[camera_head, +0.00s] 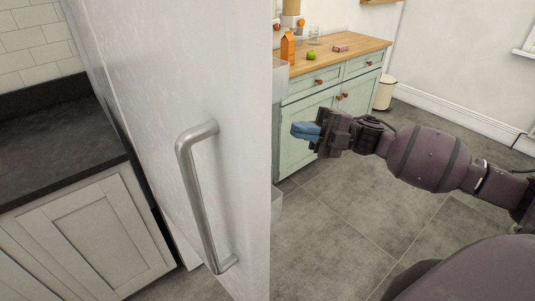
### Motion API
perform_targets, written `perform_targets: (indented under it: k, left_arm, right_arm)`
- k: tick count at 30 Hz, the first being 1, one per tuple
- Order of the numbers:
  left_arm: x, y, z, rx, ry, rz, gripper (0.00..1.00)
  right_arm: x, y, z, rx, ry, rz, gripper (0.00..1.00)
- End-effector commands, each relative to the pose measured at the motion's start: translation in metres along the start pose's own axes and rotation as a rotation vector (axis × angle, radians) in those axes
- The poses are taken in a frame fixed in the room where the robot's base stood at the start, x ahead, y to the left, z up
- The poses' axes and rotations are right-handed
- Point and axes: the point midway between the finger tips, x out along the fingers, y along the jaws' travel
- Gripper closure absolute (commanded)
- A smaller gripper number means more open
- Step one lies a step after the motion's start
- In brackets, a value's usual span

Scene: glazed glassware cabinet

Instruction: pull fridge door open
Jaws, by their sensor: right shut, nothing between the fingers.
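The white fridge door (130,60) fills the left middle of the head view, seen close up, with its right edge upright near the picture's middle. A long grey metal handle (193,190) is fixed on the door's face. My right gripper (296,131) is to the right of the door's edge, apart from the handle. Its blue fingers are shut with nothing between them. Pale shelf-like parts (278,215) show just beyond the door's right edge; I cannot tell from this view how far the door stands open. My left gripper is not in view.
A green cabinet (305,140) with a wooden top (345,50) stands behind my right gripper. An orange carton (287,48) and a green apple (311,55) stand on it. A dark counter (50,140) is at left.

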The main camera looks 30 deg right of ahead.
Motion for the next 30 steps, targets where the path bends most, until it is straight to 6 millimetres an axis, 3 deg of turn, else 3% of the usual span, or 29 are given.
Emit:
perform_targets:
  k: [6,15,20,30]
  left_arm:
    - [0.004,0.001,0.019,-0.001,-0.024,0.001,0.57]
    - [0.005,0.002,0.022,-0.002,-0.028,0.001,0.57]
    - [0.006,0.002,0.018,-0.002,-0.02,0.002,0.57]
    - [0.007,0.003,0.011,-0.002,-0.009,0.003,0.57]
  right_arm:
    - [-0.007,0.03,-0.03,-0.107,0.312,-0.21,1.0]
    - [-0.011,0.044,-0.048,-0.137,0.454,-0.309,1.0]
    - [0.005,0.039,-0.056,-0.139,0.456,-0.308,1.0]
    - [0.056,0.02,-0.08,-0.139,0.457,-0.305,1.0]
